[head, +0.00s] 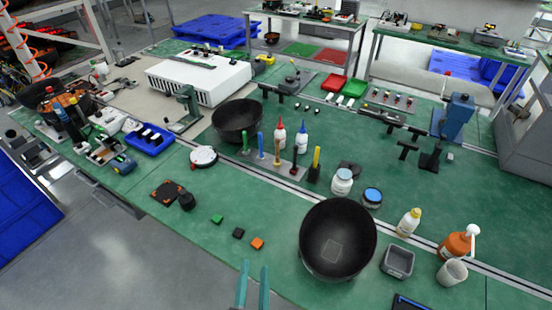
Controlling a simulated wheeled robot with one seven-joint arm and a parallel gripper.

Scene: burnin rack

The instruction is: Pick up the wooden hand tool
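A row of upright hand tools stands in a narrow holder (270,168) on the green bench, near the middle of the head view. One tool has an orange-brown, wood-coloured handle (277,151); it looks like the wooden hand tool, though it is too small to be sure. A blue-handled tool (260,145) is to its left and a dark red one (294,161) to its right. My gripper (253,270) shows at the bottom edge as two teal fingers, apart and with nothing visible between them. It is well in front of the holder, on the near side of the bench.
A large black bowl (338,240) stands right of my gripper; another (238,120) is behind the holder's left end. Small green (217,219), black (238,233) and orange (257,243) blocks lie between gripper and holder. A white jar (342,182) stands right of the tools.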

